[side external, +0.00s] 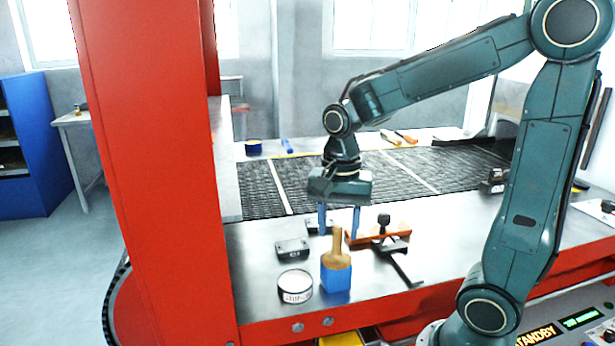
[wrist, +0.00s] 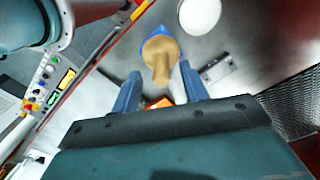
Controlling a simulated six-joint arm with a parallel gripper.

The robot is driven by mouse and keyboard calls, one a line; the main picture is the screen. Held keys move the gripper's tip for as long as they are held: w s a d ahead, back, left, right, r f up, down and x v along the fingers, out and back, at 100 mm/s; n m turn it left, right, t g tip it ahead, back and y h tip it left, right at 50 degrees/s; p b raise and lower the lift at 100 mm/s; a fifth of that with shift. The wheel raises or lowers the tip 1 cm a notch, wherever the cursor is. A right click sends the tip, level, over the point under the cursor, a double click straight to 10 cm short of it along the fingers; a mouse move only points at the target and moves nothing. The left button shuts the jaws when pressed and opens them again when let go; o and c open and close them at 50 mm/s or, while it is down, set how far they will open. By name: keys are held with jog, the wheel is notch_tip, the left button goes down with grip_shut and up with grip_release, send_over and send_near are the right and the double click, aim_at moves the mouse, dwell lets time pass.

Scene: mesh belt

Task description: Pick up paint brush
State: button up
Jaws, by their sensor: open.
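The paint brush (side external: 336,274) stands upright near the front edge of the metal table, with a blue lower block and a tan wooden handle pointing up. In the wrist view its tan handle (wrist: 160,60) points toward the camera, ahead of the fingers. My gripper (side external: 339,222) points down with its two blue fingers apart. In the side view the fingers appear around the height of the handle's top; the exact depth gap is unclear. The gripper also shows in the wrist view (wrist: 161,88), open and empty.
A round tin (side external: 295,286) stands left of the brush. A dark block (side external: 292,248) lies behind it. An orange bar (side external: 372,236) and a black clamp-like tool (side external: 398,262) lie to the right. The black mesh belt (side external: 390,173) runs behind. A red post (side external: 150,170) rises at left.

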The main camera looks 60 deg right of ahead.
aim_at(336, 259)
jog(key=shift+f, duration=2.6)
jog(key=shift+w, duration=0.1)
grip_shut()
jog(key=shift+r, duration=0.15)
notch_tip(336, 259, up, 20)
